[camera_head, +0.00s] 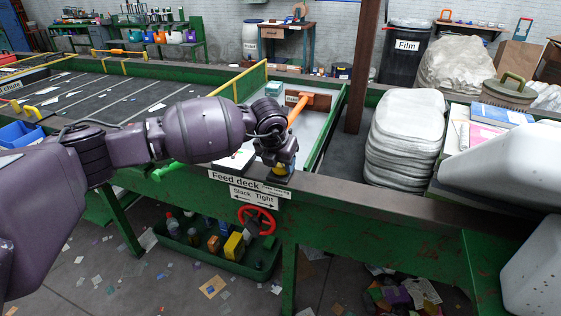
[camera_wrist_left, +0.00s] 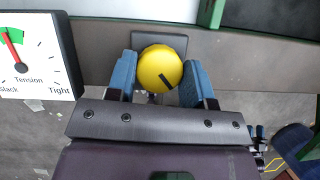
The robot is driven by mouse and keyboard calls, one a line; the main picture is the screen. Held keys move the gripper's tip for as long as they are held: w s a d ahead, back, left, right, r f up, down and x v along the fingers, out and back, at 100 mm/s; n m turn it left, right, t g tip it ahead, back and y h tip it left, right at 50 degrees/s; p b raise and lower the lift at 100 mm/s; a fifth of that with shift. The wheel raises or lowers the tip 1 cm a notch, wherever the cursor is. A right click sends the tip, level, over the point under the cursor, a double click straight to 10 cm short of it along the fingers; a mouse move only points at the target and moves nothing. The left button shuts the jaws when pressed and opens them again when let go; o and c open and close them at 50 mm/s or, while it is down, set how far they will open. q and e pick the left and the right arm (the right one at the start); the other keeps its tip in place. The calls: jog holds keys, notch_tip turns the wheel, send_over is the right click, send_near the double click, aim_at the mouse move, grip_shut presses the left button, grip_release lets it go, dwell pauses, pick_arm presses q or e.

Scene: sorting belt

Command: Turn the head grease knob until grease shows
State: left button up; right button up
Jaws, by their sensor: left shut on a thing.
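The grease knob is a round yellow cap with a black mark; it shows clearly in the left wrist view (camera_wrist_left: 158,66), with the mark pointing to the lower right. In the head view only a little yellow of the knob (camera_head: 278,170) shows under my wrist, above the deck's front rail. My left gripper (camera_wrist_left: 160,80) has its blue fingers on both sides of the knob and is shut on it. The same gripper (camera_head: 279,171) is mostly hidden by my wrist in the head view. I see no grease around the knob. My right gripper is in neither view.
A tension gauge (camera_wrist_left: 35,55) stands beside the knob, its red needle in the green band. A red handwheel (camera_head: 257,221) is below the rail (camera_head: 380,217). Stacked pale sacks (camera_head: 403,137) and large white shapes (camera_head: 505,165) crowd the right.

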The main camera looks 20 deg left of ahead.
pick_arm(q)
jog(key=o, duration=0.9)
jog(key=p+v, duration=0.1)
jog(key=v, duration=0.9)
jog(key=shift+s+r, duration=0.25)
jog(key=shift+r, duration=0.1)
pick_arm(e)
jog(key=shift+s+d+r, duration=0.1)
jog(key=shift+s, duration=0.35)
